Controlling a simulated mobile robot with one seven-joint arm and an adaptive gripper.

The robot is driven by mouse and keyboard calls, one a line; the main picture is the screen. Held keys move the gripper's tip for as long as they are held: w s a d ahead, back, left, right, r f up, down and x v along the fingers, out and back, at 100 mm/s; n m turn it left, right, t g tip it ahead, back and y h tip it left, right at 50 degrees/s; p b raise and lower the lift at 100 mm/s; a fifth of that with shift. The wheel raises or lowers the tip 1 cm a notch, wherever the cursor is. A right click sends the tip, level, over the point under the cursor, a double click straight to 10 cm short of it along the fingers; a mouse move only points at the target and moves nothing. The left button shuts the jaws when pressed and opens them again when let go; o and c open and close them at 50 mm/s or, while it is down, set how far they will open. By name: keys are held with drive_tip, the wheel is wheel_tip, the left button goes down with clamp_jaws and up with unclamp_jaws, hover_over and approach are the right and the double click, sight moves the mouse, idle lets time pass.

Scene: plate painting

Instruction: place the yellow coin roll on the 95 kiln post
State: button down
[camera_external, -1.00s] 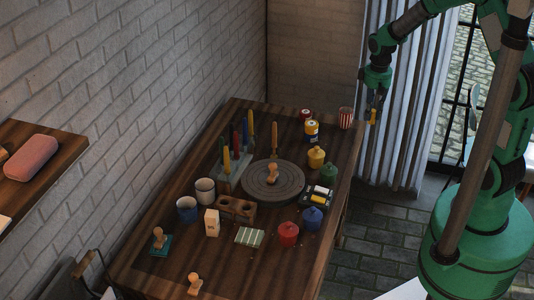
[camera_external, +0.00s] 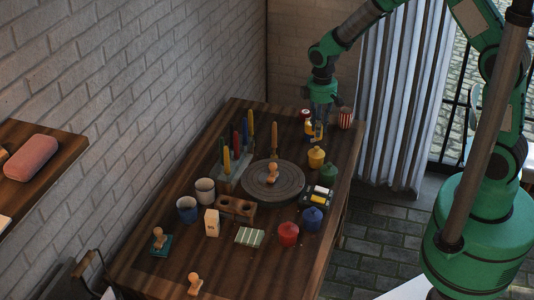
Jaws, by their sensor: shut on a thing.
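My gripper (camera_external: 316,136) is above the back right of the table and shut on a small yellow thing that looks like the yellow coin roll (camera_external: 309,127). A cream upright block (camera_external: 212,223) with a dark mark stands at the front left of the turntable. It looks like the 95 kiln post, but its number is too small to read for sure.
A round grey turntable (camera_external: 290,187) lies mid-table. A rack of coloured tapers (camera_external: 226,183), two cups (camera_external: 187,209), a wooden block with holes (camera_external: 237,208), lidded pots (camera_external: 288,234) and a small dark tray (camera_external: 329,204) stand around it. A striped cup (camera_external: 344,118) is at the back right.

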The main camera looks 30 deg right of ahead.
drive_tip(key=s+a+n+p, duration=0.3)
drive_tip(key=s+a+n, duration=0.45)
drive_tip(key=a, duration=0.85)
drive_tip(key=s+a+n+p, duration=0.4)
drive_tip(key=s+a, duration=0.6)
drive_tip(key=a, duration=0.6)
drive_tip(key=shift+w+d+f, duration=0.15)
drive_tip(key=shift+f, duration=1.3)
drive_tip(key=shift+w+d+f, duration=0.1)
drive_tip(key=shift+w+f, duration=0.05)
drive_tip(key=shift+f, duration=1.3)
drive_tip(key=shift+a+m, duration=0.1)
drive_tip(key=shift+m, duration=0.15)
drive_tip(key=p, duration=0.1)
hover_over(211, 214)
drive_tip(key=shift+w+f, duration=0.15)
drive_tip(key=shift+f, duration=0.55)
drive_tip(key=shift+f, duration=0.1)
drive_tip(key=shift+f+p, duration=0.5)
drive_tip(key=shift+f, duration=1.15)
